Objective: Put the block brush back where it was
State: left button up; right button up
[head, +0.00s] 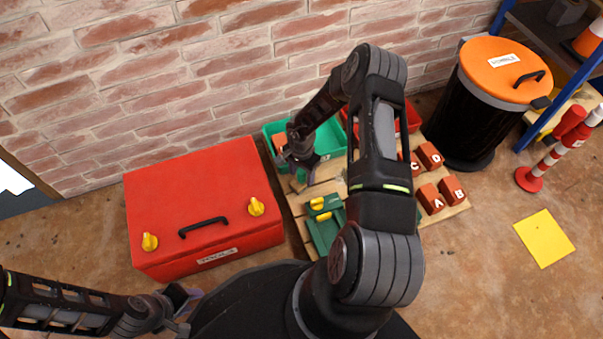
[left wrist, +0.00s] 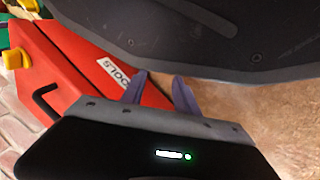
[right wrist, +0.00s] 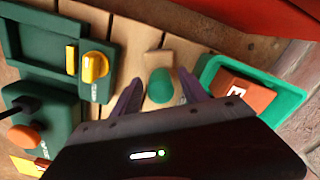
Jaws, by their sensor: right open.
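A small piece with a green rounded end (right wrist: 160,86) and a beige block-like part (right wrist: 159,62), which looks like the block brush, lies on the pallet's wooden slats in the right wrist view. My right gripper (head: 304,172) is open above the pallet, beside the green bin. In the right wrist view its fingers (right wrist: 163,97) stand apart on either side of the green end, with no clear contact. In the head view the beige part (head: 298,184) shows only partly below the gripper. My left gripper (head: 190,298) is open and empty in front of the red toolbox; its fingers also show in the left wrist view (left wrist: 159,90).
The pallet (head: 294,205) carries a green bin (right wrist: 293,99) with a red lettered block, a green device with yellow knobs (head: 322,205), a red bin (head: 413,117) and lettered blocks (head: 430,198). The red toolbox (head: 200,195) stands left; an orange-lidded barrel (head: 480,115) stands right.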

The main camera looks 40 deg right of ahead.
notch_tip(320, 180, up, 11)
jog(key=p, duration=0.5)
jog(key=shift+r+p, duration=0.15)
jog(key=shift+p, duration=0.2)
pick_arm(q)
notch_tip(320, 180, up, 6)
jog(key=s, duration=0.1)
jog(key=shift+r, duration=0.25)
pick_arm(e)
jog(key=shift+r, duration=0.5)
pick_arm(q)
jog(key=shift+c, duration=0.3)
